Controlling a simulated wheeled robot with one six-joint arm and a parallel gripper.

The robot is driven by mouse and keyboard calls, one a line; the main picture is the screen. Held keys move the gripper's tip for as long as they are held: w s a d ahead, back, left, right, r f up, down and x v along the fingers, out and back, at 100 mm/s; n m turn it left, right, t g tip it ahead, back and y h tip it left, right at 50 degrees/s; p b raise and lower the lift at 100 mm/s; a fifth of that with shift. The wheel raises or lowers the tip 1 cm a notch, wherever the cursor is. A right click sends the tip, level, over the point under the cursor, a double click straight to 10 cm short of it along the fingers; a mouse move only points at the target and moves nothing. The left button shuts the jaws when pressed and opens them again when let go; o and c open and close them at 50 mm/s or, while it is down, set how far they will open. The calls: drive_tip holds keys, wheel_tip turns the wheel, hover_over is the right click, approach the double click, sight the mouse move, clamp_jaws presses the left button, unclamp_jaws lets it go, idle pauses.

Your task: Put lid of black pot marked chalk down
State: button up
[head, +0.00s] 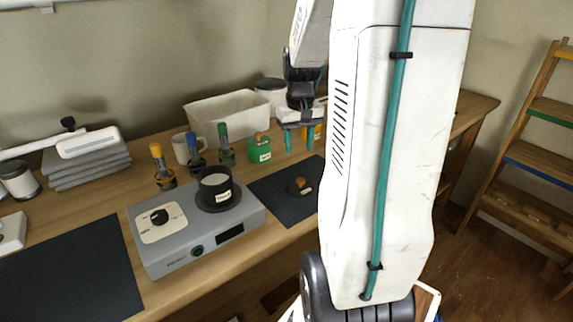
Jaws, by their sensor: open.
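A black pot (215,191) with a pale label stands open on a round black plate on top of a grey device, and its inside looks white. The label is too small to read surely. A small dark round lid (293,187) with an orange-brown knob and a pale tag lies on a dark mat (275,203) to the right of the device. My gripper (298,142) hangs pointing down with its two teal fingers apart and nothing between them. It shows above the lid in the picture, apart from it, by a green container.
The grey device (165,250) has a dial. Behind stand a green container (259,149), several colour-capped bottles, a mug (181,150) and a white bin (225,110). A dark mat (70,275) at left is clear. My arm hides the table's right part.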

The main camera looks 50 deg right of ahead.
drive_tip(key=s+a+r+n, duration=0.15)
drive_tip(key=a+r, duration=0.25)
drive_tip(key=a, duration=0.5)
drive_tip(key=s+a+r+n, duration=0.15)
drive_tip(key=a+r, duration=0.25)
drive_tip(key=a, duration=0.5)
drive_tip(key=s+a+n+t, duration=0.1)
drive_tip(key=s+a+n, duration=0.2)
drive_tip(key=s+a, duration=0.7)
drive_tip(key=shift+a+r, duration=0.4)
drive_tip(key=shift+a, duration=0.1)
